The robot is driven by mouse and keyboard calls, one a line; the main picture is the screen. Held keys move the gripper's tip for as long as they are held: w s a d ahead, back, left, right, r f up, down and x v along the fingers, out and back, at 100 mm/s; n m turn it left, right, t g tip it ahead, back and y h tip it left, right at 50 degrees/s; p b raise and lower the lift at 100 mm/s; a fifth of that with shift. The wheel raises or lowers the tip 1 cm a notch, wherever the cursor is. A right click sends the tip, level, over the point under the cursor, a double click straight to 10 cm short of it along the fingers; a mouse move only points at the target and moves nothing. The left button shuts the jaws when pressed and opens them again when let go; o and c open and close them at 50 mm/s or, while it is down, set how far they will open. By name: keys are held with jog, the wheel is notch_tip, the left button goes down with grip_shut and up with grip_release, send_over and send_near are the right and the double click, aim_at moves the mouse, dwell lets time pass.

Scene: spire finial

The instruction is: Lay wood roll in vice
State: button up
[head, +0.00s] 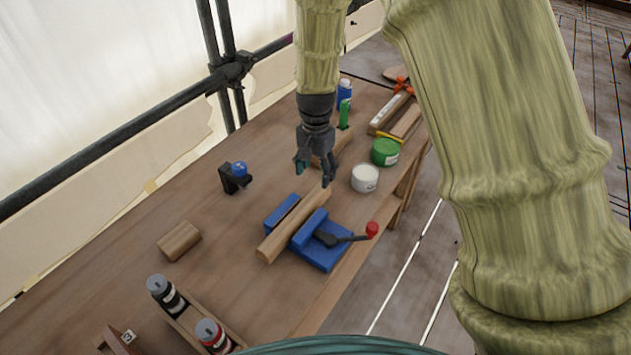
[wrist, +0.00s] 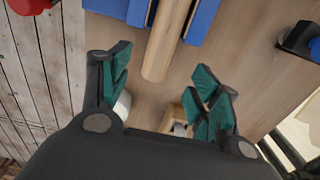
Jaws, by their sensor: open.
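The wood roll (head: 280,235) is a long pale cylinder. It lies between the jaws of the blue vice (head: 322,255), with its near end sticking out past the jaws toward the lower left. In the wrist view the roll (wrist: 163,45) runs up between the blue vice jaws (wrist: 203,22), and its rounded end points toward my gripper. My gripper (head: 313,174) is open and empty, above and just beyond the far end of the roll. Its green-padded fingers (wrist: 163,78) are spread to either side of the roll's line, apart from it.
The vice handle has a red knob (head: 372,229) at the right. A white tin (head: 365,178) and a green tin (head: 385,152) stand right of my gripper. A short wood block (head: 179,241), a blue ball on a black stand (head: 239,169) and a bottle tray (head: 185,318) stand left.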

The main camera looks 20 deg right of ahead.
jog(key=shift+r, duration=1.1)
